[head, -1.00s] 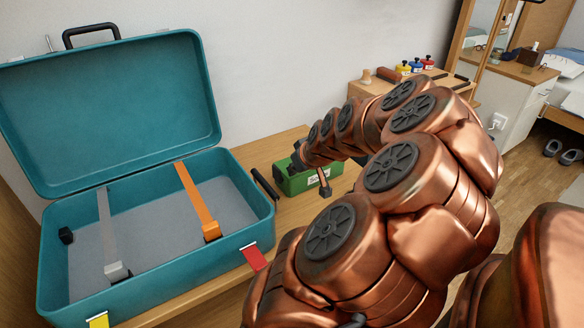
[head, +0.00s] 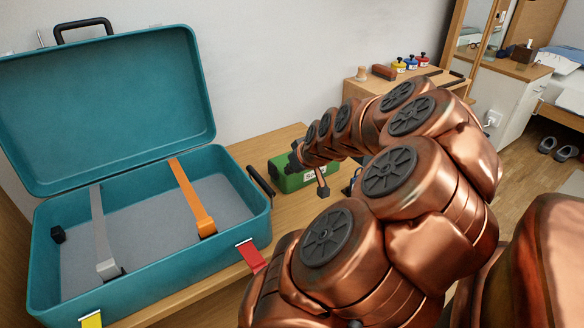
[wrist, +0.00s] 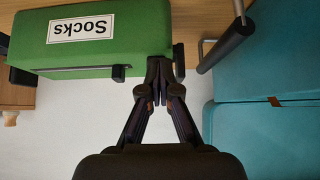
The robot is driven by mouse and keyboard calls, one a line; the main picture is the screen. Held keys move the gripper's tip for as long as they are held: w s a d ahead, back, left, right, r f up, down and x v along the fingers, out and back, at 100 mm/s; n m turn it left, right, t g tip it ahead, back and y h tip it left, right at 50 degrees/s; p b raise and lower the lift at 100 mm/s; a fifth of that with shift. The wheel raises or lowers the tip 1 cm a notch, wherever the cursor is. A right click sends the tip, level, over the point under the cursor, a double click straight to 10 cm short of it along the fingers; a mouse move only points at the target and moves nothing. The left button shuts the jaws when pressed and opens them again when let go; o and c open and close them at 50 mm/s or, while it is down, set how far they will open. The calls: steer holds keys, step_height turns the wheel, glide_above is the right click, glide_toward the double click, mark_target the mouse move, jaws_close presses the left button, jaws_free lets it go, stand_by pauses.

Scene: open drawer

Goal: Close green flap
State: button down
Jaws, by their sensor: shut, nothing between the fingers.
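A green box (head: 285,178) stands on the wooden surface right of the teal suitcase, partly hidden behind my arm. In the wrist view the green box (wrist: 105,35) is large and upside down, with a white "Socks" label (wrist: 80,27) and a dark bar (wrist: 85,70) along one edge. I cannot tell which part of it is the flap. My gripper (wrist: 159,68) is shut and empty, its fingertips at the box's edge near a black fitting; whether they touch is unclear. In the head view my gripper is hard to make out beside the box.
The open teal suitcase (head: 150,272) has its lid raised, with a grey strap (head: 101,230) and an orange strap (head: 187,195) inside. A red latch (head: 251,254) and a yellow latch (head: 91,321) hang at its front. A black bar (wrist: 229,43) lies right of my fingers.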

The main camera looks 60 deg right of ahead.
steer(key=shift+a+f, duration=0.35)
steer(key=shift+f, duration=0.1)
step_height(320, 180, up, 12)
steer(key=shift+d+f, duration=0.2)
steer(key=shift+f, duration=0.05)
stand_by(0.4)
